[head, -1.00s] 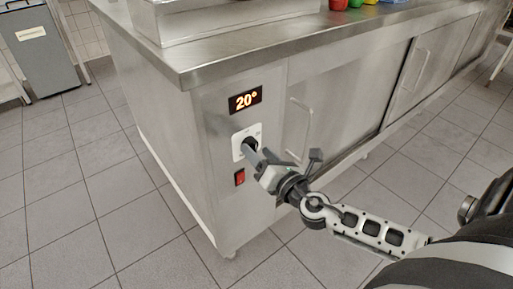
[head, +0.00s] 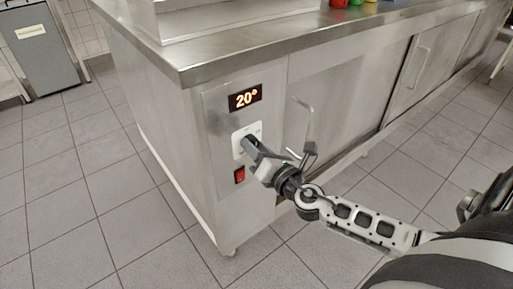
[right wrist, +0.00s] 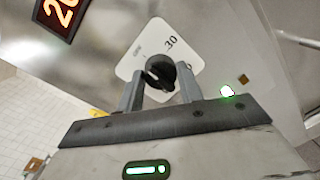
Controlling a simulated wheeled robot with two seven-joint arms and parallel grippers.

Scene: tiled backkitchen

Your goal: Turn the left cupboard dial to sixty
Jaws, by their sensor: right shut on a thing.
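The left cupboard dial (right wrist: 160,72) is a black knob on a white plate (right wrist: 128,67) with printed numbers, 30 among them. In the head view the plate (head: 237,143) sits on the steel cupboard's end panel, with the knob mostly hidden by my gripper. The display (head: 245,97) above it reads 20° in orange. My right gripper (head: 250,146) is shut on the dial; in the right wrist view its two fingers (right wrist: 160,88) stand on either side of the knob. My left gripper is not in view.
A red switch (head: 239,175) is below the dial. A door handle (head: 304,125) stands out to the right of the panel. The steel worktop (head: 200,68) overhangs above. The tiled floor (head: 80,200) to the left is clear.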

